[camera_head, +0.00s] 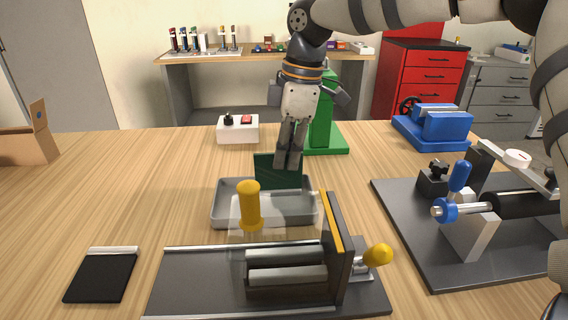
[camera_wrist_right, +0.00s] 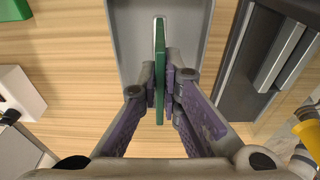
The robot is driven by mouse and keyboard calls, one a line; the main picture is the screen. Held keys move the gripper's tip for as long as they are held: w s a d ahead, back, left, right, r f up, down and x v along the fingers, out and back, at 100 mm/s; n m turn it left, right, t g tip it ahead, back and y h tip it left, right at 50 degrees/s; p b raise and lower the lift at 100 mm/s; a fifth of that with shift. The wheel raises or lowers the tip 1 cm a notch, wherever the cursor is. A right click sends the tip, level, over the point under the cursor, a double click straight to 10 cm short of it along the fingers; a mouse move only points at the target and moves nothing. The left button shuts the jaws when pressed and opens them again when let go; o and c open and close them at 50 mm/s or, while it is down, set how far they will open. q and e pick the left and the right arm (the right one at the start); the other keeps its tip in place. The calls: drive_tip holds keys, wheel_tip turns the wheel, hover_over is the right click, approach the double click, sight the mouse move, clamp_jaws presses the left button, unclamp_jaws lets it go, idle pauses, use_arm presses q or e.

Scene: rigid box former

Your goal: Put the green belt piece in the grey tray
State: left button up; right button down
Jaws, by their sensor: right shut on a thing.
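The green belt piece (camera_head: 270,172) is held upright by my right gripper (camera_head: 287,158), whose fingers are shut on its upper edge. In the right wrist view the belt piece (camera_wrist_right: 160,66) shows edge-on between the fingertips of the right gripper (camera_wrist_right: 163,88). The grey tray (camera_head: 217,212) lies on the table below and in front of the gripper. The belt piece appears over the tray's far part. In the wrist view the tray (camera_wrist_right: 125,45) is partly under the piece, whose near end reaches past the rim. I cannot tell whether they touch. My left gripper is not in view.
A fixture with a yellow handle (camera_head: 249,205) and clear guard stands just in front of the tray. A roller fixture (camera_head: 410,235) is at right. A green press (camera_head: 322,130) and white switch box (camera_head: 238,130) stand behind. A black piece (camera_head: 102,277) lies front left.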

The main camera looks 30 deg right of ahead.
drive_tip(key=shift+f, duration=0.95)
drive_tip(key=c, duration=1.8)
unclamp_jaws()
drive_tip(key=shift+f, duration=0.1)
drive_tip(key=r, duration=0.4)
drive_tip(key=d+r, duration=0.1)
drive_tip(key=r, duration=0.7)
drive_tip(key=shift+s+d+r, duration=0.1)
drive_tip(key=shift+s+d, duration=0.2)
drive_tip(key=shift+s, duration=0.1)
